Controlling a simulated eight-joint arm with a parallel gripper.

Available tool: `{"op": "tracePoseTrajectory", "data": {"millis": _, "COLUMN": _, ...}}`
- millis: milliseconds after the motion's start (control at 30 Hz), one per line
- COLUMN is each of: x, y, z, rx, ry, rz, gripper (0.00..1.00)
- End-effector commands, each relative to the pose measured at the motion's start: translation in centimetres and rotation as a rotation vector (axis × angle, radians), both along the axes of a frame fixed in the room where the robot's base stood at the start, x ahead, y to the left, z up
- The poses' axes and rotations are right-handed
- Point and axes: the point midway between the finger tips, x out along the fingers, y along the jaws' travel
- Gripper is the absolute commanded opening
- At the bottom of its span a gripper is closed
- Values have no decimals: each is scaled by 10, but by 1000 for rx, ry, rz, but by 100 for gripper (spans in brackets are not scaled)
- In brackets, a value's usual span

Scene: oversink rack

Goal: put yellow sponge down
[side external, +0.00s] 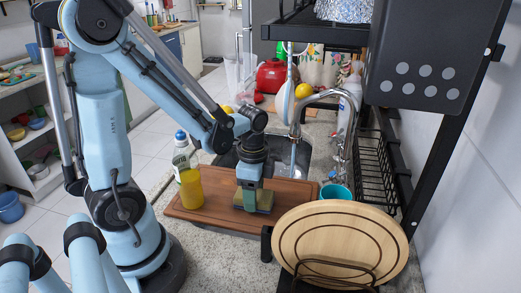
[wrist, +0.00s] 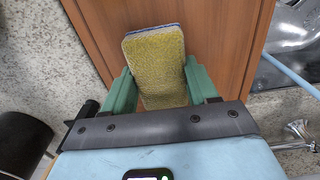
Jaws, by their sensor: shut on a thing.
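The yellow sponge (wrist: 156,68) shows in the wrist view between the two green fingers of my gripper (wrist: 160,90). It has a thin blue layer at its far edge. In the side external view my gripper (side external: 253,190) points down over the brown wooden cutting board (side external: 218,210), shut on the sponge (side external: 263,200). The sponge is at or just above the board; I cannot tell whether it touches. Part of the sponge is hidden by the fingers.
A teal cup (side external: 336,191) and round wooden board (side external: 340,246) are at the right. The sink (side external: 232,158) and faucet (side external: 347,125) lie behind.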

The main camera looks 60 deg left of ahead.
Motion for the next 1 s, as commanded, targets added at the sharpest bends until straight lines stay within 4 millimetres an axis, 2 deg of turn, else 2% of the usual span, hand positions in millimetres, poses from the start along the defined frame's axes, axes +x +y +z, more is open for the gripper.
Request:
{"op": "tracePoseTrajectory", "data": {"millis": 333, "x": 0, "y": 0, "z": -3, "rx": 0, "ry": 0, "rz": 0, "gripper": 34}}
{"op": "tracePoseTrajectory", "data": {"millis": 367, "x": 0, "y": 0, "z": -3, "rx": 0, "ry": 0, "rz": 0, "gripper": 63}}
{"op": "tracePoseTrajectory", "data": {"millis": 500, "x": 0, "y": 0, "z": -3, "rx": 0, "ry": 0, "rz": 0, "gripper": 84}}
{"op": "tracePoseTrajectory", "data": {"millis": 833, "x": 0, "y": 0, "z": -1, "rx": 0, "ry": 0, "rz": 0, "gripper": 84}}
{"op": "tracePoseTrajectory", "data": {"millis": 1000, "x": 0, "y": 0, "z": 9, "rx": 0, "ry": 0, "rz": 0, "gripper": 84}}
